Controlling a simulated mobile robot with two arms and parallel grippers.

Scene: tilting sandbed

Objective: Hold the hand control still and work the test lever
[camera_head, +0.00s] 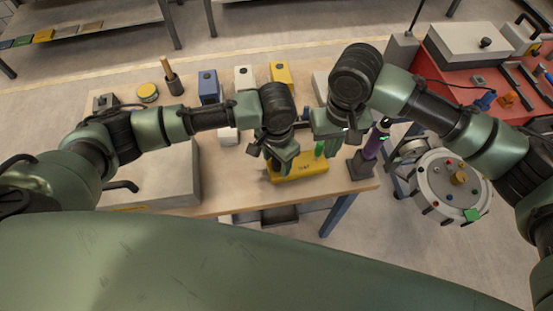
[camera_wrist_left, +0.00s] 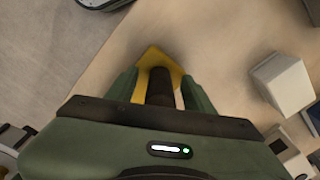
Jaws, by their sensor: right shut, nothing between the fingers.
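The yellow hand control (camera_head: 300,170) lies near the front edge of the wooden table, with dark lettering on its face. My left gripper (camera_head: 281,160) points down at its left part. In the left wrist view the fingers (camera_wrist_left: 163,92) stand on either side of the yellow hand control (camera_wrist_left: 152,58), with a dark cylindrical part between them, and appear closed on it.
A purple cylinder in a dark stand (camera_head: 373,145) is just right of the control. Blue (camera_head: 208,86), white (camera_head: 243,77) and yellow (camera_head: 281,74) blocks stand behind. A grey box (camera_head: 160,180) is at left, a round drum (camera_head: 447,185) right of the table.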

